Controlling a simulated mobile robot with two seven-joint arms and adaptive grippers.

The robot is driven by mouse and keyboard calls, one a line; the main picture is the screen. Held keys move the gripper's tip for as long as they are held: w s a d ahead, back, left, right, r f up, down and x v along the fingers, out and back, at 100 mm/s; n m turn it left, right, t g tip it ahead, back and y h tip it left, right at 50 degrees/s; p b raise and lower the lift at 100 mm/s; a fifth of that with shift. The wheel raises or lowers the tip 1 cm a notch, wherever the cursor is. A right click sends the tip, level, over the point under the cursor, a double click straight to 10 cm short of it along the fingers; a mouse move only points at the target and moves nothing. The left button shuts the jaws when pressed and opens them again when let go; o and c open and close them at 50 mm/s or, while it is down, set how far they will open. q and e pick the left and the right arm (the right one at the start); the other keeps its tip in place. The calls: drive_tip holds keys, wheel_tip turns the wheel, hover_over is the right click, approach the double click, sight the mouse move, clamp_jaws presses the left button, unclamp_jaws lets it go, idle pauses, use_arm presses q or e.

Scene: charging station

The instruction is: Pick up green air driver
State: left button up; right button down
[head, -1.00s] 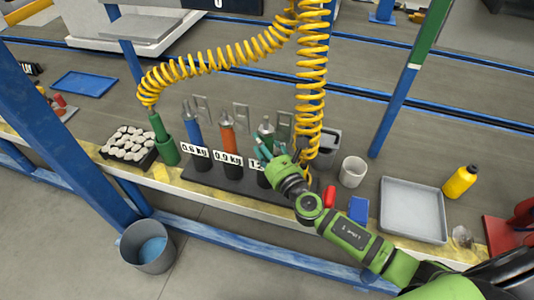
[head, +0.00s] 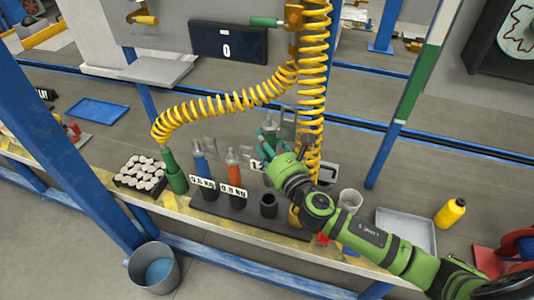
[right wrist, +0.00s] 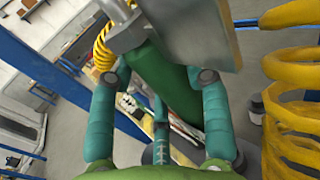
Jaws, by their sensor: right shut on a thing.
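My right gripper (head: 268,138) is shut on the green air driver and holds it above the dark holder rack (head: 235,212). In the right wrist view the driver's dark green body (right wrist: 168,82) runs between the teal fingers, its grey metal end at the top. A white label (head: 257,166) sits beside the gripper, partly covered. The third holder cup (head: 268,204) is empty below. The blue driver (head: 201,160) and orange driver (head: 234,170) stand upright in the other cups. My left gripper is out of view.
A yellow coiled hose (head: 313,90) hangs close to the right of my gripper. Another green tool (head: 174,170) on a yellow hose stands left of the rack. A white cup (head: 350,200) and grey tray (head: 408,228) stand to the right.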

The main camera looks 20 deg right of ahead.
sight(267, 127)
wheel_tip(267, 127, up, 8)
drive_tip(key=shift+w+p, duration=0.1)
drive_tip(key=shift+p, duration=0.8)
wheel_tip(267, 127, up, 4)
drive_tip(key=shift+f+p, duration=0.15)
drive_tip(key=shift+p, duration=0.25)
drive_tip(key=shift+r, duration=0.7)
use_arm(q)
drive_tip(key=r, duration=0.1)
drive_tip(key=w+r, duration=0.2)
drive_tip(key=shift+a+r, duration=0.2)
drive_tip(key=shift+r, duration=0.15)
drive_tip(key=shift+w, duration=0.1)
